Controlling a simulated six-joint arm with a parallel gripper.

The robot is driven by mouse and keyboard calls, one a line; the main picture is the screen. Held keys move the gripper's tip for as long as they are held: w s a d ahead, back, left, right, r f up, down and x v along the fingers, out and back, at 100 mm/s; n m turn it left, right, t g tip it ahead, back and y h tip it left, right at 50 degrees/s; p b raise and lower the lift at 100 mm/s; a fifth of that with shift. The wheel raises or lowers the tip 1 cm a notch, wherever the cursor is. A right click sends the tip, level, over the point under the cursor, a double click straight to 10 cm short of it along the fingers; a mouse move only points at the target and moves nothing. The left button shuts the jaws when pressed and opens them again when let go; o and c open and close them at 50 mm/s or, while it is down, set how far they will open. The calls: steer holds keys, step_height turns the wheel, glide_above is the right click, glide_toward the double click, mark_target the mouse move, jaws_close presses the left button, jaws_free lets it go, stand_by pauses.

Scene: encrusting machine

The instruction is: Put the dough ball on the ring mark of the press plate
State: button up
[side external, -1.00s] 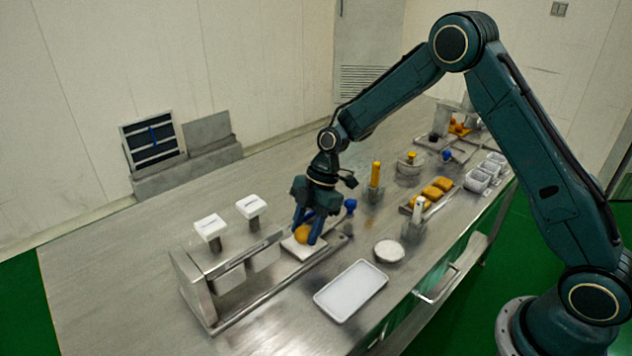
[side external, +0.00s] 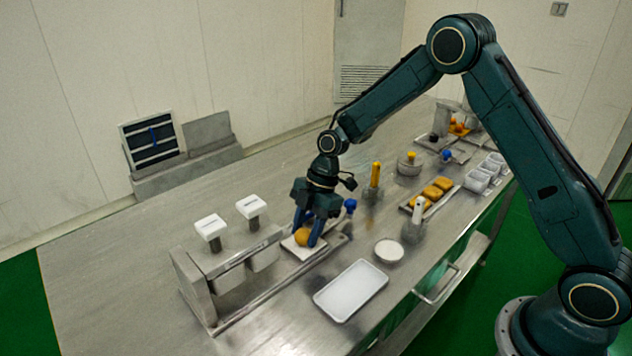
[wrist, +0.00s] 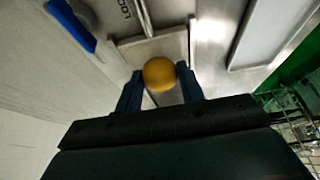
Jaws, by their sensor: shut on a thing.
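The dough ball (side external: 302,237) is orange-yellow and round. My gripper (side external: 308,238) points down with its blue fingers on either side of it. In the wrist view, the dough ball (wrist: 159,74) sits between the two fingertips (wrist: 160,80), and the gripper is shut on it. A pale square plate, which looks like the press plate (side external: 297,251), lies under the ball and fingers; it also shows in the wrist view (wrist: 150,48). The ball is on or just above it; I cannot tell which. I cannot make out the ring mark.
A metal frame with two white-topped plungers (side external: 211,227) stands left of my gripper. A white tray (side external: 351,290) and a round white dish (side external: 389,250) lie to the right. A blue-knobbed lever (side external: 350,206) is close behind.

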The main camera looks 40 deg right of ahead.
steer(key=o, duration=1.4)
steer(key=shift+o, duration=0.2)
steer(key=shift+r, duration=0.15)
step_height(320, 180, up, 8)
stand_by(1.0)
